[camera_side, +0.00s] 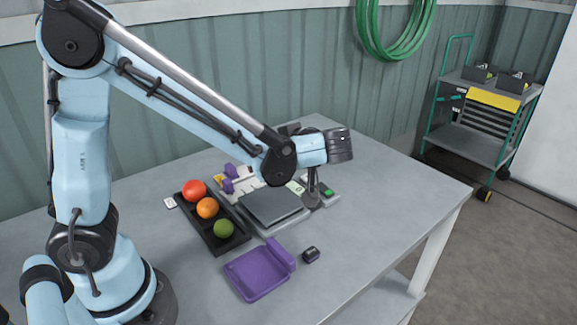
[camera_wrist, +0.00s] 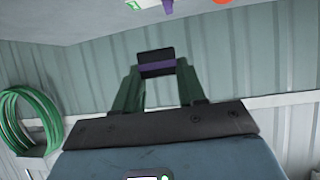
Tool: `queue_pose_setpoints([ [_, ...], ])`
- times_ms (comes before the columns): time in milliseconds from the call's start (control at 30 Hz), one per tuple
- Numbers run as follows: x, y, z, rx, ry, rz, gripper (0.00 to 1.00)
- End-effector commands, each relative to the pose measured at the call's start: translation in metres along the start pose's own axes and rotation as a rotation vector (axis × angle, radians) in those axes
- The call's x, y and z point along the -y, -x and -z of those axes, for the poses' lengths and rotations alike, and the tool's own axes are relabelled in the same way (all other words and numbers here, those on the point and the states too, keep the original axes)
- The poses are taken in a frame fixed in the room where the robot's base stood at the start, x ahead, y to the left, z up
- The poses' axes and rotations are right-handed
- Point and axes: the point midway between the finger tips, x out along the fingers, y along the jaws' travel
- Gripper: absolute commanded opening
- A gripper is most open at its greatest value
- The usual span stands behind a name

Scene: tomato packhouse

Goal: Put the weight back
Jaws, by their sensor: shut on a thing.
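In the wrist view, my gripper (camera_wrist: 157,72) is shut on a dark block with a purple band (camera_wrist: 157,66), which I take to be the weight. It is held clear of the table, with the wall behind it. In the side view my arm hides the fingertips and the held weight. On the table, a pale rack (camera_side: 246,183) carries purple pieces (camera_side: 229,186) at its left. A grey scale with a flat plate (camera_side: 272,206) stands in front of the rack, partly behind my arm.
A black tray (camera_side: 239,238) holds a red (camera_side: 194,190), an orange (camera_side: 207,208) and a green tomato (camera_side: 224,228). A purple tray (camera_side: 258,278) and a small dark block (camera_side: 311,254) lie in front. The table's right side is clear. A trolley (camera_side: 490,110) stands beyond.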

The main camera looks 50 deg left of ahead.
Motion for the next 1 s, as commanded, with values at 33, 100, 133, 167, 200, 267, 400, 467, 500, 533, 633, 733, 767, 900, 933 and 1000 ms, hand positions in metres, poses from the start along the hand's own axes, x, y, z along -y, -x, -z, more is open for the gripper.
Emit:
queue_pose_setpoints([
  [33,-0.001,0.003,0.004,-0.001,-0.022,-0.043,0.0],
  [100,-0.005,0.007,0.009,-0.001,-0.065,-0.121,0.0],
  [133,-0.006,0.009,0.011,-0.001,-0.085,-0.159,0.0],
  [167,-0.008,0.012,0.013,-0.001,-0.106,-0.197,0.0],
  [200,-0.01,0.015,0.016,-0.001,-0.134,-0.248,0.0],
  [267,-0.012,0.021,0.019,-0.001,-0.176,-0.324,0.0],
  [400,-0.016,0.035,0.024,-0.002,-0.267,-0.49,0.0],
  [467,-0.017,0.041,0.025,-0.002,-0.305,-0.558,0.0],
  [500,-0.018,0.045,0.026,-0.001,-0.328,-0.601,0.0],
  [533,-0.018,0.049,0.026,-0.001,-0.344,-0.632,0.0],
  [633,-0.018,0.059,0.026,-0.001,-0.394,-0.722,0.0],
  [733,-0.018,0.067,0.026,-0.002,-0.432,-0.791,0.0],
  [767,-0.018,0.069,0.026,-0.001,-0.44,-0.808,0.0],
  [900,-0.018,0.075,0.026,-0.002,-0.468,-0.856,0.0],
  [933,-0.018,0.076,0.025,-0.002,-0.471,-0.861,0.0],
  [1000,-0.019,0.08,0.022,-0.002,-0.474,-0.866,0.0],
])
